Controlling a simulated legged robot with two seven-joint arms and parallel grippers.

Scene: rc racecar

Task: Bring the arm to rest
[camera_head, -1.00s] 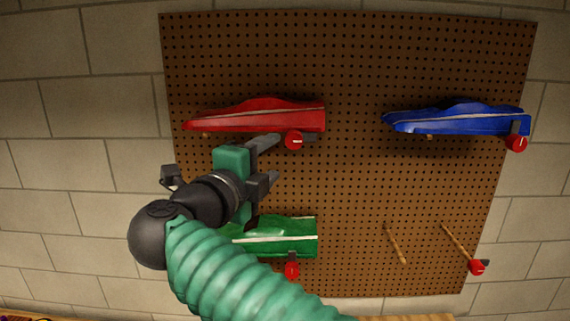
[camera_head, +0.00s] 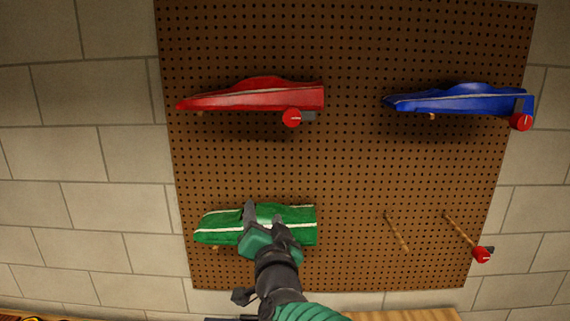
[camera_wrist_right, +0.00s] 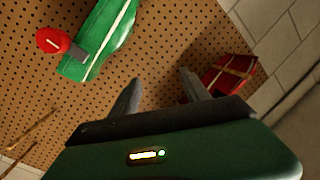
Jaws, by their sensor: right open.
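My right gripper (camera_head: 264,215) is open and empty. In the head view it overlaps the green car body (camera_head: 217,228), hiding part of it. In the right wrist view the gripper (camera_wrist_right: 160,84) has its two fingers apart with only pegboard between them. The green car body (camera_wrist_right: 98,38) lies beyond the fingers at upper left, apart from them. The red car body (camera_wrist_right: 229,76) shows to the right of the fingers. My left gripper is not in view.
The pegboard (camera_head: 350,165) holds the red car body (camera_head: 255,98) at upper left and the blue car body (camera_head: 460,101) at upper right. Two bare pegs stick out at lower right, one near a red knob (camera_head: 482,254). A wooden edge (camera_head: 400,314) shows at the bottom.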

